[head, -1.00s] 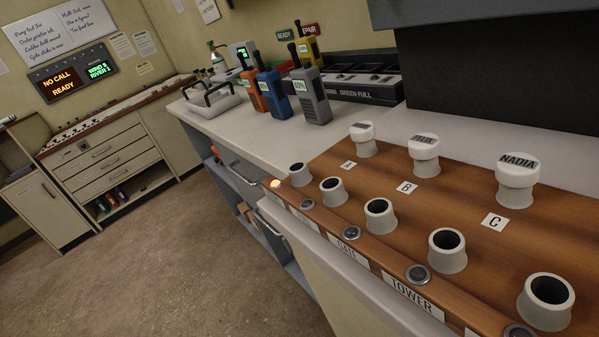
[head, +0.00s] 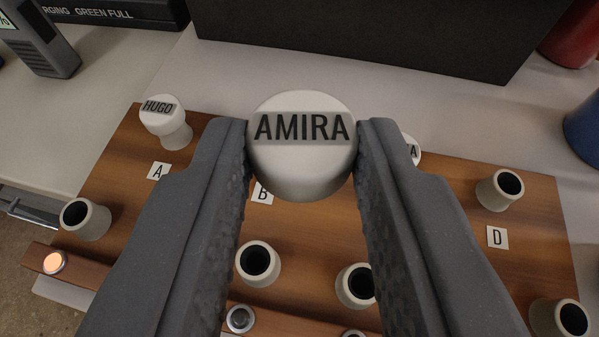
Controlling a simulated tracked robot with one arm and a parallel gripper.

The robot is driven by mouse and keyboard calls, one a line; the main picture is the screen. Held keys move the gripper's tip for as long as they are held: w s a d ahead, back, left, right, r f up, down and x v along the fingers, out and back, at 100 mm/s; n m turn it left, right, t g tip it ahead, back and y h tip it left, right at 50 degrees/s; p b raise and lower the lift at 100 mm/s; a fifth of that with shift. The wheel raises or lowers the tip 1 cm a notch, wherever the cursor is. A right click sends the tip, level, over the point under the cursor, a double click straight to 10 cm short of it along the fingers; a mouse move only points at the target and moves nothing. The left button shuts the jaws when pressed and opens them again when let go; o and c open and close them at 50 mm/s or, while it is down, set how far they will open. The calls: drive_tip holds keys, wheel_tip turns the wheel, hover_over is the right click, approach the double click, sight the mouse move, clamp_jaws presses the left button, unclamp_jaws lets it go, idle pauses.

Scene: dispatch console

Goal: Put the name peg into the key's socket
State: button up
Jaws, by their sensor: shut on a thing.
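My gripper (head: 303,150) is shut on a white round-headed peg (head: 302,175) marked AMIRA, held above the wooden board (head: 310,222). The peg's lower part is hidden. Empty front sockets (head: 258,262) show: one at left (head: 85,220), one between my fingers, one at the right finger (head: 357,285), and one at the lower right (head: 560,318). The left key button (head: 53,263) glows orange; another button (head: 240,318) is dark. Key labels are out of view. The HUGO peg (head: 163,120) stands at A. An empty socket (head: 500,190) stands behind label D (head: 497,237).
A white peg (head: 411,150) whose visible letter is A shows partly behind the right finger. Label B (head: 262,195) is partly hidden. A dark box (head: 380,40) stands behind the board. A grey radio (head: 40,40) is at upper left; red and blue things are at right.

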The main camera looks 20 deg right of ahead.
drive_tip(key=w+a+f+n+y+p, duration=0.15)
drive_tip(key=w+a+p, duration=0.45)
drive_tip(key=a, duration=0.7)
drive_tip(key=shift+n+t+y, duration=0.25)
drive_tip(key=shift+t+y, duration=0.1)
drive_tip(key=shift+t, duration=0.05)
drive_tip(key=shift+w+a+f+b, duration=0.1)
drive_tip(key=shift+w+f+b, duration=0.1)
drive_tip(key=shift+f+b, duration=0.65)
drive_tip(key=shift+w+a+f+b, duration=0.1)
drive_tip(key=shift+w+f+b, duration=0.05)
drive_tip(key=shift+f+b, duration=0.65)
drive_tip(key=shift+w+a+f+b, duration=0.1)
drive_tip(key=shift+w+f+b, duration=0.1)
drive_tip(key=shift+f+b, duration=0.65)
drive_tip(key=shift+f, duration=0.35)
drive_tip(key=shift+f+p, duration=0.35)
drive_tip(key=shift+f, duration=0.8)
idle(0.5)
drive_tip(key=o, duration=1)
drive_tip(key=shift+r+p, duration=1.95)
drive_tip(key=shift+r, duration=1.1)
